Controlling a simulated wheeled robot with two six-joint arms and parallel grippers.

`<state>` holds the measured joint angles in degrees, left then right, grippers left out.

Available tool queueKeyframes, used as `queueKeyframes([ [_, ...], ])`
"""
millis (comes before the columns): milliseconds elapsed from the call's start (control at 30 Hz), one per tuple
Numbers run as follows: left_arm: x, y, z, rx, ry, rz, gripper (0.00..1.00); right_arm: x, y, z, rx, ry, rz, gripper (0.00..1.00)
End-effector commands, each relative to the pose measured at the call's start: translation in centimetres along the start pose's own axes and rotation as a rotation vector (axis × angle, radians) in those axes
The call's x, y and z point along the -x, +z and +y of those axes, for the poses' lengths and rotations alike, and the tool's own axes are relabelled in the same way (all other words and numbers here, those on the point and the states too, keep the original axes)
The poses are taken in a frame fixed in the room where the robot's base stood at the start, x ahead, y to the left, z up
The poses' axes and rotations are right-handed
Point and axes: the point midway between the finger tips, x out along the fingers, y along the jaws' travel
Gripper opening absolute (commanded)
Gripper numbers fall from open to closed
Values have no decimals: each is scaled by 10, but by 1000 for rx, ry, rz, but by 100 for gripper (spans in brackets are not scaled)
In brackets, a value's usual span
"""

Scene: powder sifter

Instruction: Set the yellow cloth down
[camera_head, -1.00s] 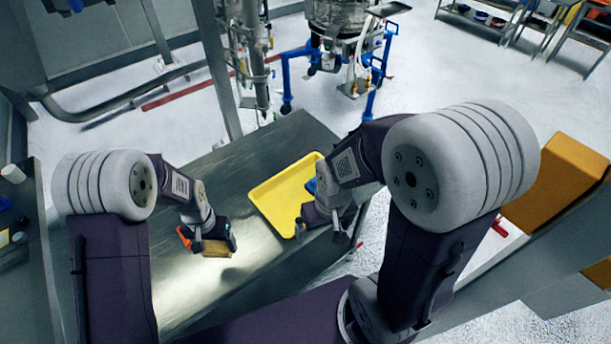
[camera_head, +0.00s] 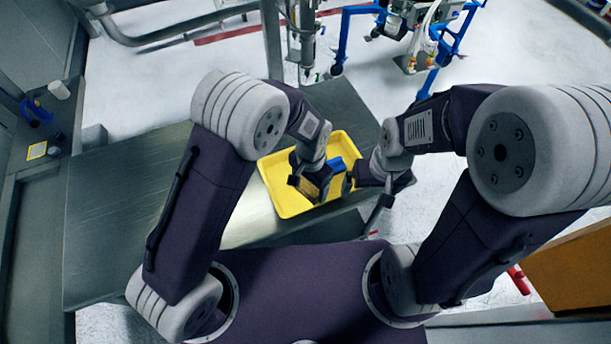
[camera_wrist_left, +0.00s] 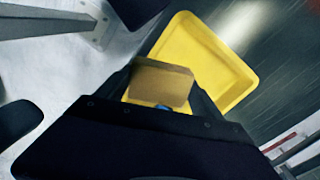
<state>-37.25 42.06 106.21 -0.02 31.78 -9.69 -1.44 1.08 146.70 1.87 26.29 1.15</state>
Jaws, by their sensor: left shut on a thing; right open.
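My left gripper (camera_head: 308,188) is shut on the yellow cloth (camera_head: 318,184), which looks dull tan. In the left wrist view the cloth (camera_wrist_left: 160,84) is a flat piece between the two fingers. The gripper and cloth are over the bright yellow tray (camera_head: 284,201), which also shows behind the cloth in the left wrist view (camera_wrist_left: 188,38). I cannot tell whether the cloth touches the tray floor. My right gripper (camera_head: 358,183) is open at the tray's right side, partly hidden by its own arm.
A blue object (camera_head: 336,163) shows in the tray, between the grippers. The tray stands on a metal table (camera_head: 120,210) with clear room to its left. A side counter (camera_head: 30,220) is at far left. Blue-framed equipment (camera_head: 400,30) stands behind.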

Motion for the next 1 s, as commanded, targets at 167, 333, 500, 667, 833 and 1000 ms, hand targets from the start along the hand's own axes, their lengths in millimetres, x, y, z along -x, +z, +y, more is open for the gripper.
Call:
queueKeyframes([
  [167,-26,-11,-50,7,1,-3,39,20,-2,0,0,0,0,98],
  [333,-46,-19,-78,3,0,-1,39,26,-3,0,0,0,0,98],
  [500,-51,-20,-83,1,0,0,39,26,-3,0,0,0,0,98],
  [667,-74,-19,-82,1,2,-4,39,39,-4,-1,0,0,0,98],
  [833,-90,-20,-82,1,0,0,39,42,-4,-1,0,0,0,98],
  [1000,-91,-20,-82,1,0,0,39,40,-4,-1,0,0,0,98],
])
